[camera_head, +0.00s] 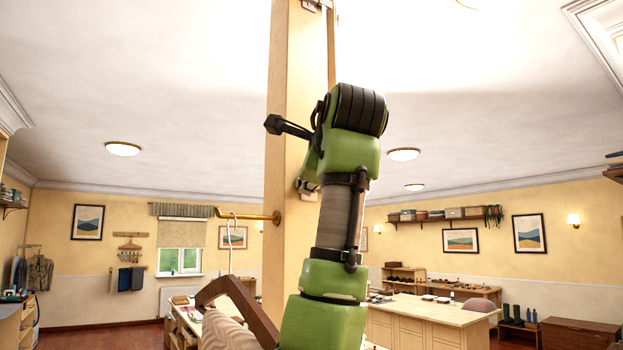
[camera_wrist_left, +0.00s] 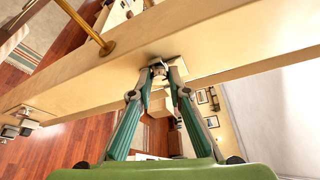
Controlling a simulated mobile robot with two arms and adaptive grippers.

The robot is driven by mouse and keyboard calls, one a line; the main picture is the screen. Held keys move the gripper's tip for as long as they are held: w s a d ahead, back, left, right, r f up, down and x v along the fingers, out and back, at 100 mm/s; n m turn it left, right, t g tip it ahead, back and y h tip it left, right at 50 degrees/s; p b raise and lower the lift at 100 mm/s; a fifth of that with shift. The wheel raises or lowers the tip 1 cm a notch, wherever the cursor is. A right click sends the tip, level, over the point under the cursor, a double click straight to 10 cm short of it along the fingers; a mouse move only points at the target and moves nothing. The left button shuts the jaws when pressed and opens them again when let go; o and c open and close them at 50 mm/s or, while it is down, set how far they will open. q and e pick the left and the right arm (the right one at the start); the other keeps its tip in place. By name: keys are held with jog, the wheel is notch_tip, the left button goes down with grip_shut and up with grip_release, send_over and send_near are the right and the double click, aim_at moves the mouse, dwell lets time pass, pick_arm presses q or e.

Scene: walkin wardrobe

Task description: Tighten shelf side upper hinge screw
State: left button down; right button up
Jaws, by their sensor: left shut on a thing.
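A tall pale wooden panel (camera_head: 290,90) stands upright in the middle of the head view; it crosses the left wrist view (camera_wrist_left: 225,42) at a slant. My left gripper (camera_wrist_left: 159,72) has its fingertips drawn together at the panel's edge. They are shut on a small metal piece there, which looks like the hinge screw; its head is mostly hidden between the tips. In the head view my green left arm covers much of the gripper. A metal hinge (camera_head: 318,4) shows at the panel's top, and metal fittings (camera_wrist_left: 20,122) show at the left in the wrist view. My right gripper is not in view.
A brass rod (camera_head: 250,217) sticks out from the panel, with a wooden hanger (camera_head: 235,305) and a garment on it close to my arm. It also shows in the wrist view (camera_wrist_left: 85,25). A counter (camera_head: 440,312) stands behind at the right.

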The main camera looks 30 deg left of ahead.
pick_arm(q)
jog(key=shift+a+r+m, duration=0.1)
jog(key=shift+r+m, duration=0.15)
jog(key=shift+m, duration=0.15)
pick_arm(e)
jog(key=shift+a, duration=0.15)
pick_arm(q)
jog(key=c, duration=2)
grip_release()
jog(key=shift+o, duration=0.5)
jog(key=shift+a+f, duration=0.2)
jog(key=shift+a, duration=0.1)
jog(key=v, duration=1.2)
jog(key=shift+w+r, duration=0.15)
jog(key=shift+w, duration=0.05)
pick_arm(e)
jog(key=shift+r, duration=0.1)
pick_arm(q)
jog(key=shift+d, duration=0.1)
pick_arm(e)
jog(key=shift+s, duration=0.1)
